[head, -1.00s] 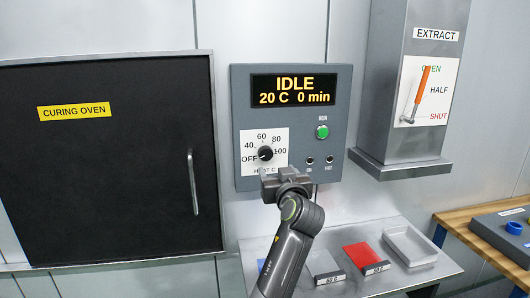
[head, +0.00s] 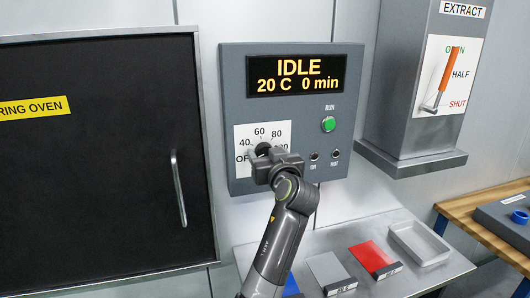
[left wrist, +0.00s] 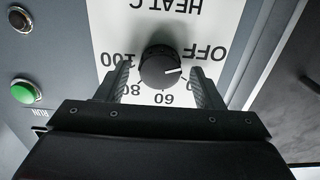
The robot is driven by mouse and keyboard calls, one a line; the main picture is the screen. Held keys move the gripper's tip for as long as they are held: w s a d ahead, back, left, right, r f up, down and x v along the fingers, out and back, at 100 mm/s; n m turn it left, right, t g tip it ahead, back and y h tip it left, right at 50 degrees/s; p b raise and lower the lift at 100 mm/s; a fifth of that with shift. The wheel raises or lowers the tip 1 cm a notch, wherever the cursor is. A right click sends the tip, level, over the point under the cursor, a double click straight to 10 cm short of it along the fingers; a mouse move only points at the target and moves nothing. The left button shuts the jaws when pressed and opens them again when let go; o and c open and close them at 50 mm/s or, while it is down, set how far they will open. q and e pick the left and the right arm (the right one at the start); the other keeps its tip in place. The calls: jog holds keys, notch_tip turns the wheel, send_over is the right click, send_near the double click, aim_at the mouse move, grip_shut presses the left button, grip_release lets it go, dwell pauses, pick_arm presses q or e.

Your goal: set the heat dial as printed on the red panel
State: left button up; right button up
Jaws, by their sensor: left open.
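The heat dial (left wrist: 160,67) is a round black knob with a white pointer line, on a white scale (head: 244,134) marked OFF to 100. In the left wrist view, which is upside down, the pointer lies on the OFF side of the scale. My left gripper (left wrist: 162,88) is open, with one finger on each side of the dial; I cannot tell whether they touch it. In the head view my left gripper (head: 268,160) covers most of the dial. The red panel (head: 374,257) lies on the metal shelf; its small label is too small to read surely.
The control box (head: 236,100) has a display (head: 297,75) reading IDLE, 20 C, 0 min and a green RUN button (head: 328,124). A black oven door (head: 90,180) stands left. The extract lever (head: 449,72) is right. Grey panel (head: 326,268) and tray (head: 418,242) share the shelf.

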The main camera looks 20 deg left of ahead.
pick_arm(q)
jog(key=shift+s+d, duration=0.1)
jog(key=shift+c, duration=1)
jog(key=c, duration=0.7)
jog(key=shift+c, duration=0.2)
